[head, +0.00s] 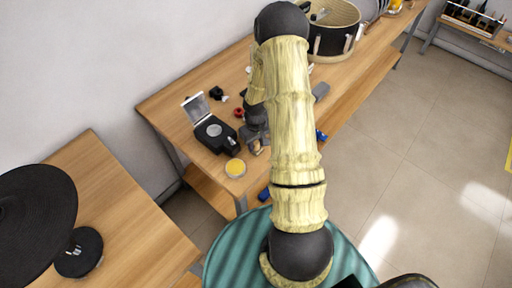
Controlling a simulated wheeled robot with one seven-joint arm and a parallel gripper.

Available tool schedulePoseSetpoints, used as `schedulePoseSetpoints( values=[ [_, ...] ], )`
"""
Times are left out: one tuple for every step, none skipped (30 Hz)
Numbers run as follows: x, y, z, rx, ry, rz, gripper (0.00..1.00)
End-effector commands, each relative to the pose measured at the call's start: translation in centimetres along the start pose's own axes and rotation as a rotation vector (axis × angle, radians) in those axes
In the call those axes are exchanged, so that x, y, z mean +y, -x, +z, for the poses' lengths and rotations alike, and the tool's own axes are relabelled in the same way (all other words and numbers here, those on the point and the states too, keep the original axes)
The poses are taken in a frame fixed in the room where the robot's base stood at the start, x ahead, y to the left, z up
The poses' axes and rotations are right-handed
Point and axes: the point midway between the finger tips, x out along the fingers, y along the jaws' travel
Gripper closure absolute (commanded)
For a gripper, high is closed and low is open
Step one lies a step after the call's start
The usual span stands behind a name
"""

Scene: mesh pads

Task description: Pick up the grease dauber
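My arm reaches across the picture to the wooden workbench (180,100). My gripper (257,143) is low over the bench's near part, partly hidden behind my arm. I cannot tell whether its fingers are open or shut, or whether they touch anything. I cannot make out a grease dauber for certain; small items around the gripper are partly covered by the arm. A round tin with a yellow top (235,168) lies just left of and below the gripper, near the bench end. A black case with a raised lid (216,136) stands to the gripper's left.
A small black item (216,93) and a red one (239,112) lie behind the case. A large drum (334,36) stands farther along the bench. A blue item (320,135) is at the right edge. A second table (130,205) with a black disc-shaped object (35,215) is at left.

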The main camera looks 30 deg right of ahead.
Motion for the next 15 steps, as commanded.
schedulePoseSetpoints(
  values=[
    [0.0, 0.01, 0.0, 0.0, 0.0, 0.0, 0.79],
    [0.0, 0.01, 0.0, 0.0, 0.0, 0.0, 0.85],
    [0.0, 0.01, 0.0, 0.0, 0.0, 0.0, 0.93],
    [-0.01, 0.01, 0.0, 0.0, 0.0, 0.0, 0.98],
    [-0.01, 0.01, 0.0, 0.0, 0.0, 0.0, 0.98],
    [-0.01, 0.01, 0.0, 0.0, 0.0, 0.0, 0.98],
    [-0.01, 0.01, 0.0, 0.0, 0.0, 0.0, 0.98],
    [-0.01, 0.01, 0.0, 0.0, 0.0, 0.0, 0.98],
    [-0.01, 0.01, 0.0, 0.0, 0.0, 0.0, 0.98],
    [0.0, 0.01, 0.0, 0.0, 0.0, 0.0, 0.98],
    [0.0, 0.03, 0.0, 0.0, 0.0, 0.0, 0.98],
    [0.0, 0.08, -0.01, 0.0, 0.0, 0.0, 0.98],
    [0.01, 0.16, -0.01, 0.0, 0.0, 0.0, 0.98],
    [0.01, 0.28, -0.02, 0.001, 0.0, 0.0, 0.98],
    [0.02, 0.49, -0.02, 0.001, -0.001, 0.0, 0.98]
  ],
)
